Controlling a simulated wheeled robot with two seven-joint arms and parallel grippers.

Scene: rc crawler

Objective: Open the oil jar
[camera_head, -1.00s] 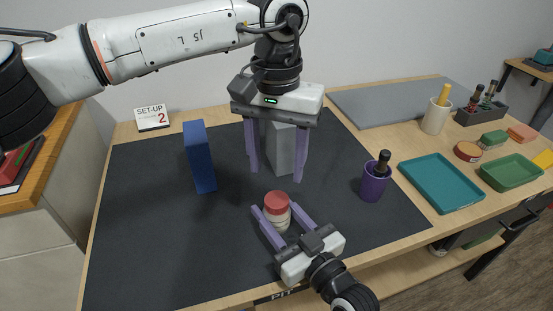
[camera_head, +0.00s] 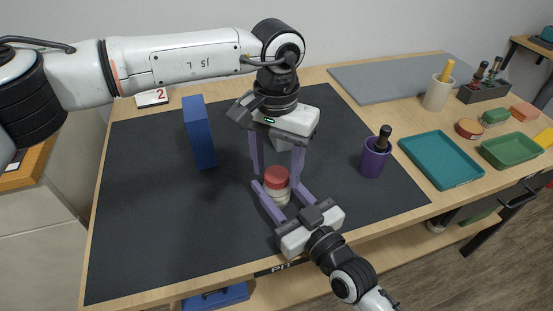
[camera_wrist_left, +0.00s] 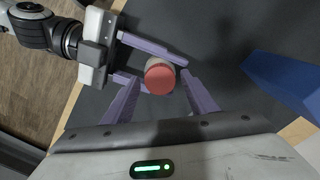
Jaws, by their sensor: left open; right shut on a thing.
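The oil jar (camera_head: 281,197) is a small pale jar with a red lid (camera_head: 277,178), upright on the dark mat near its front middle. My right gripper (camera_head: 274,196) is shut on the jar's pale body from the front. My left gripper (camera_head: 276,177) points down over the jar, open, with its purple fingers on either side of the lid. In the left wrist view the lid (camera_wrist_left: 159,79) lies between the left fingers, with gaps beside it. The right gripper's fingers (camera_wrist_left: 148,65) show there too, around the jar's body.
A tall blue block (camera_head: 199,133) stands left on the dark mat (camera_head: 140,220). A grey block (camera_head: 280,143) is mostly hidden behind my left gripper. A purple cup (camera_head: 374,160) with a dark-handled tool stands right. Teal (camera_head: 441,160) and green trays (camera_head: 512,151) lie further right.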

